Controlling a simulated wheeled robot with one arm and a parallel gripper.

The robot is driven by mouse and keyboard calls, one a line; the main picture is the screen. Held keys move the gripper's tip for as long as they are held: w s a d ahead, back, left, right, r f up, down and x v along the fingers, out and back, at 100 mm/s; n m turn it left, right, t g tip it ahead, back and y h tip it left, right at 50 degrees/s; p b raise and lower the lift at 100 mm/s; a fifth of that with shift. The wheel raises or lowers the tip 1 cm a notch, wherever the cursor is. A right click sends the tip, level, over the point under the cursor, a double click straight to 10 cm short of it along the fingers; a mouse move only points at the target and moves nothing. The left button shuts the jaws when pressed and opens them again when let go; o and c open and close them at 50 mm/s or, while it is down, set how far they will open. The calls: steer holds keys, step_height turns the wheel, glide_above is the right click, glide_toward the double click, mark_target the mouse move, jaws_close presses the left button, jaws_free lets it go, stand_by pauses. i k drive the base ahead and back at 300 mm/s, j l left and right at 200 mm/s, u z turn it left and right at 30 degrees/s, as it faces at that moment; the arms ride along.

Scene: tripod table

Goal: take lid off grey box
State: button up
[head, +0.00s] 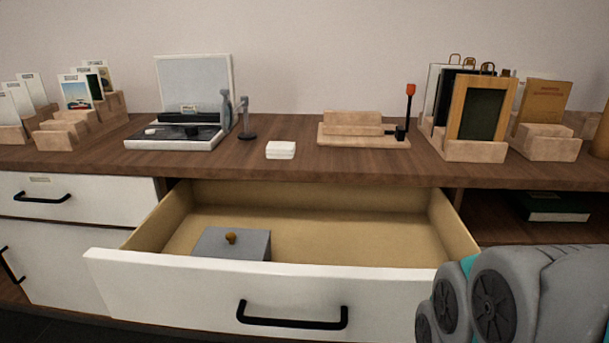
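The grey box (213,243) sits inside the open drawer (330,232), near its front left part. Its flat grey lid (252,241) is on top and carries a small brown round knob (231,238). The lower part of the box is hidden behind the drawer's white front. My arm shows at the lower right, to the right of the drawer and well apart from the box. My gripper is not in view.
The drawer's white front (160,287) has a black handle (292,316). The drawer floor right of the box is clear. On the wooden top (300,160) stand a record player (178,135), a small white box (281,150) and several card holders (475,148).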

mark_target(216, 242)
steer(key=j+z, duration=0.15)
steer(key=j, duration=0.45)
steer(key=j+z, duration=0.15)
steer(key=j, duration=0.4)
steer(key=k+j+z, duration=0.1)
steer(key=j, duration=0.5)
steer(key=k+j+z, duration=0.15)
steer(key=j, duration=0.4)
steer(key=k+j, duration=0.1)
steer(key=k, duration=0.35)
steer(key=k+j+z, duration=0.1)
steer(key=k, duration=0.3)
